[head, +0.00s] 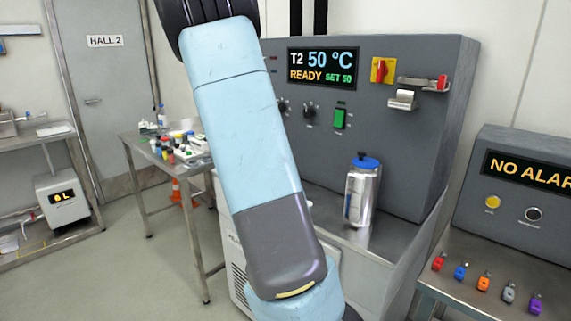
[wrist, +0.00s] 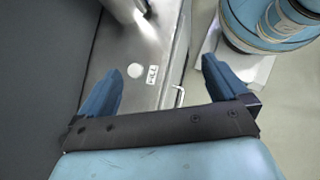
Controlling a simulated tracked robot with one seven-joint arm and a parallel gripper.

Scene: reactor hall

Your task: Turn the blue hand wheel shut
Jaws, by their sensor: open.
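A blue round hand wheel (head: 366,162) sits on top of an upright shiny metal vessel (head: 361,196). The vessel stands on the steel ledge of the large grey machine. My gripper (wrist: 162,80) shows only in the wrist view, with its two blue fingers wide apart and nothing between them. It is over the steel ledge (wrist: 160,45) near its edge. A shiny metal part, which looks like the vessel's lower side (wrist: 128,10), shows at the top edge of that view, beyond the fingers. The wheel is not in the wrist view.
The grey machine (head: 420,140) rises behind the vessel, with a display reading 50 °C READY and a red-on-yellow switch (head: 383,70). A NO ALARM panel (head: 515,200) and a table with several coloured small items (head: 484,283) stand at the right. A cluttered table (head: 140,150) stands left.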

